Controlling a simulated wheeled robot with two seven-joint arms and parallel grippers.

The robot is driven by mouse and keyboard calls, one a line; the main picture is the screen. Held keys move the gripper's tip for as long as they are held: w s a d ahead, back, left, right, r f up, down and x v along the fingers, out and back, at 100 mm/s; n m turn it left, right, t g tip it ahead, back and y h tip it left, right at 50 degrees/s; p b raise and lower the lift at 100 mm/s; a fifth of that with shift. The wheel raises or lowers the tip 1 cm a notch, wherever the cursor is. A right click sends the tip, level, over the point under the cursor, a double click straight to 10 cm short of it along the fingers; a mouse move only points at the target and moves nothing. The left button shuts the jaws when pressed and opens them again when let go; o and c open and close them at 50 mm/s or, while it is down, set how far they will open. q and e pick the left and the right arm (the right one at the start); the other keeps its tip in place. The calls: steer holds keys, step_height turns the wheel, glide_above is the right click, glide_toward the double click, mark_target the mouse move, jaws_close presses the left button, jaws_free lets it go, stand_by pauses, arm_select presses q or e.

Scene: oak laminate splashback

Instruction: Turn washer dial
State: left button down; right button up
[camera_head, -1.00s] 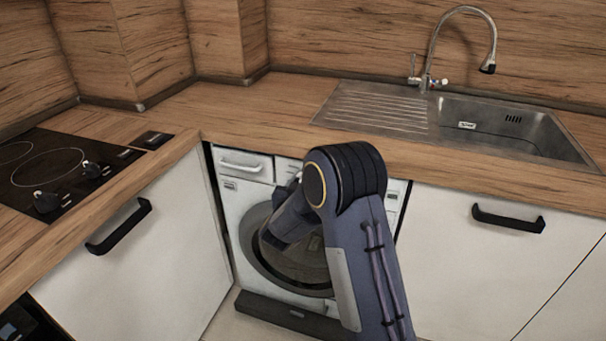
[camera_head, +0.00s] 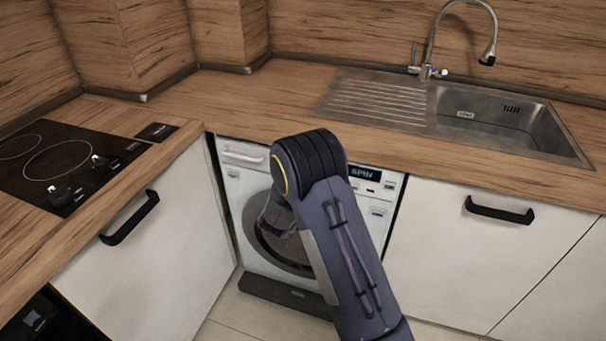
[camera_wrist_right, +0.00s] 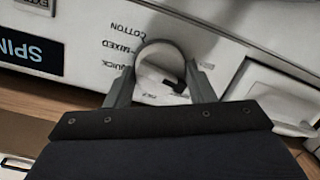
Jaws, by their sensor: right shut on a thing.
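The white washer (camera_head: 232,192) stands under the counter, its round door partly behind my right arm. Its display (camera_head: 363,173) reads SPIN, and the display also shows upside down in the right wrist view (camera_wrist_right: 27,50). In that view, the round washer dial (camera_wrist_right: 161,62) is between the fingers of my right gripper (camera_wrist_right: 160,85), which is shut on it. Labels COTTON, MIXED and QUICK are printed beside the dial. In the head view my right arm hides the dial and gripper. My left gripper is in neither view.
The wooden counter (camera_head: 245,105) runs above the washer, with a sink (camera_head: 380,102) at right and a hob (camera_head: 50,165) at left. White cabinet doors with black handles (camera_head: 130,218) (camera_head: 499,210) flank the washer. Floor is clear in front.

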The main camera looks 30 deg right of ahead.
steer(key=o, duration=1)
steer(key=v, duration=0.7)
steer(key=shift+s+a, duration=0.25)
steer(key=shift+a, duration=0.05)
steer(key=shift+r, duration=0.1)
